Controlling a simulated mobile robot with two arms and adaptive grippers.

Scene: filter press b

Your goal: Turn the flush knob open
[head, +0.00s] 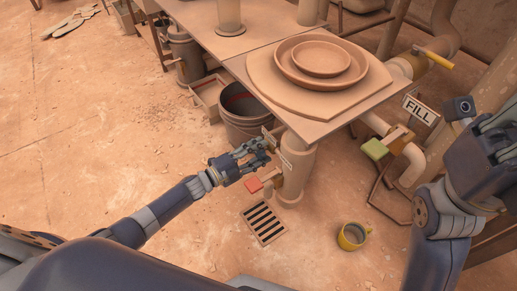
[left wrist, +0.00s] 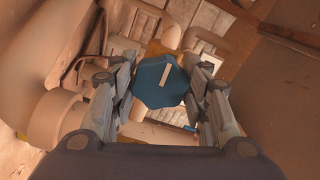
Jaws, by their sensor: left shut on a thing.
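The flush knob appears to be the blue, lobed knob (left wrist: 158,84) with a pale pointer stripe in the left wrist view. The stripe slants up to the right. My left gripper (left wrist: 160,76) is shut on this knob, one finger on each side. In the head view my left gripper (head: 264,152) reaches the upright pipe (head: 295,178) under the table, and its fingers hide the knob. A small label (head: 284,158) beside it is partly covered and unreadable. My right gripper (head: 498,130) is at the right edge, partly cut off, its fingers unclear.
A red handle (head: 252,185) sits just below my left gripper, above a floor grate (head: 264,223). A bucket (head: 245,118) stands behind. A green handle (head: 374,149) is near the FILL sign (head: 419,110). The left floor is mostly clear.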

